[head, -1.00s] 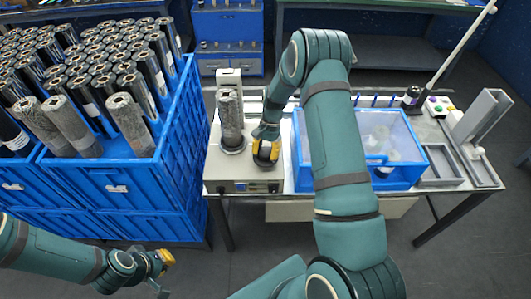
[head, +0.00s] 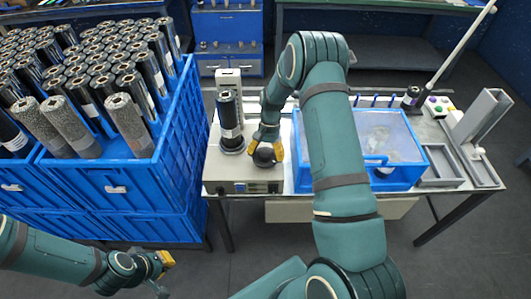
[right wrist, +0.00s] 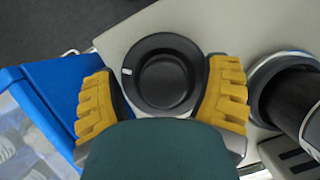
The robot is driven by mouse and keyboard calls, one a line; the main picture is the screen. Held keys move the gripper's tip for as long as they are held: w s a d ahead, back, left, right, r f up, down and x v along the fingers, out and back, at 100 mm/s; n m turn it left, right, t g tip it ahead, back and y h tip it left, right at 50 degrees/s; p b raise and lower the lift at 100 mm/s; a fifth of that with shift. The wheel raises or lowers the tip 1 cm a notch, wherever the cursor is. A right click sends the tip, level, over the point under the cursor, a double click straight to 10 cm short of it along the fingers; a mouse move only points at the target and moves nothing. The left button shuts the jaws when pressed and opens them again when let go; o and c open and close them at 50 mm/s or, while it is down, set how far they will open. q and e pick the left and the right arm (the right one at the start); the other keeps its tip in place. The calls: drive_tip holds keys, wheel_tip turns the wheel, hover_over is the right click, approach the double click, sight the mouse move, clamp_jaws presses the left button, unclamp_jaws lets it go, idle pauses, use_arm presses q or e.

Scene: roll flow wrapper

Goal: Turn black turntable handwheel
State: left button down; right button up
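The black turntable handwheel (head: 265,157) sits on the grey machine box at the left end of the bench. In the right wrist view the handwheel (right wrist: 163,80) is a round black knob with a white mark on its left rim. My right gripper (head: 267,152) reaches down over it, with its yellow fingers on opposite sides, apparently touching the rim. A roll (head: 230,122) stands upright on the turntable left of the handwheel and shows a black side with a white label. My left gripper (head: 163,265) hangs low at the left, away from the bench; its opening is unclear.
Blue crates (head: 120,180) full of upright rolls stand left of the bench. A blue bin (head: 408,178) with a clear lid stands just right of my right gripper. A grey tray (head: 440,168) and a panel with coloured buttons (head: 437,106) are farther right.

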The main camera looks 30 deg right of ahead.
drive_tip(key=shift+w+r, duration=0.1)
drive_tip(key=shift+w, duration=0.05)
drive_tip(key=shift+r, duration=0.2)
drive_tip(key=v, duration=1.1)
drive_tip(key=shift+d+r, duration=0.15)
drive_tip(key=shift+r, duration=0.05)
